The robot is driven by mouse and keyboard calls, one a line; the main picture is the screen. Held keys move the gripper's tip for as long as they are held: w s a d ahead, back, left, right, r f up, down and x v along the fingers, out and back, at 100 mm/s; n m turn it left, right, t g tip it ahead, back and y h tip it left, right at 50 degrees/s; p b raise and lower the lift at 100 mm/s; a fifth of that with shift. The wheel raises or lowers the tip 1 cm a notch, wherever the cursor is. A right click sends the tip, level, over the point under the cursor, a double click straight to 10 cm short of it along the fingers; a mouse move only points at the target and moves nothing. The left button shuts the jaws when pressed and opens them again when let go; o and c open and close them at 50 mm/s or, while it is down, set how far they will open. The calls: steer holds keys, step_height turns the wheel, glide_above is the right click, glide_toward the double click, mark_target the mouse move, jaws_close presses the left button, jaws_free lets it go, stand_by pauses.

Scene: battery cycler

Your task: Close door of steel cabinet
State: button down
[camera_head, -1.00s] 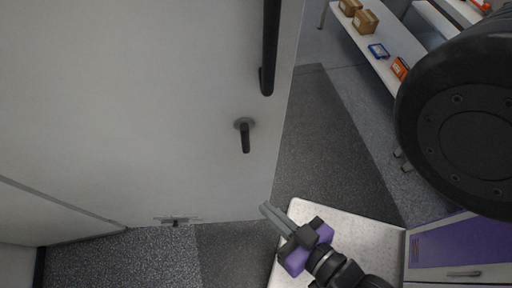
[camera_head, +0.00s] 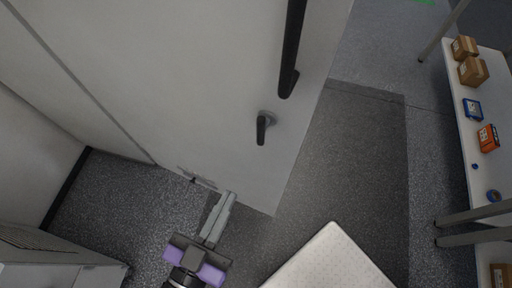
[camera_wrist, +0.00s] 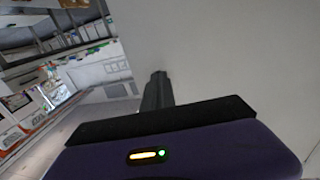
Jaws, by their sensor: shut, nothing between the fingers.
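The large pale grey door (camera_head: 190,80) fills the upper left of the head view. It bears a long black bar handle (camera_head: 292,50) and a small dark lever (camera_head: 264,126) near its free edge, with a latch fitting at its bottom edge. It stands at an angle to the pale panels on the left. My gripper (camera_head: 230,196) is shut and empty, low by the door's bottom edge. Its fingertips overlap the door in the picture; I cannot tell whether they touch. In the wrist view the closed fingers (camera_wrist: 158,82) point along a plain pale surface (camera_wrist: 235,55).
A white shelf (camera_head: 470,135) with boxes stands at the right. A pale dotted platform (camera_head: 330,262) lies at the bottom, right of my gripper. A grey unit (camera_head: 60,268) stands at lower left. Dark speckled floor (camera_head: 345,150) is clear right of the door.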

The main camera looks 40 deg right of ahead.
steer(key=p, duration=0.3)
glide_above(256, 145)
steer(key=s+a, duration=0.2)
steer(key=s, duration=0.1)
steer(key=shift+w+a, duration=0.15)
steer(key=shift+w, duration=0.05)
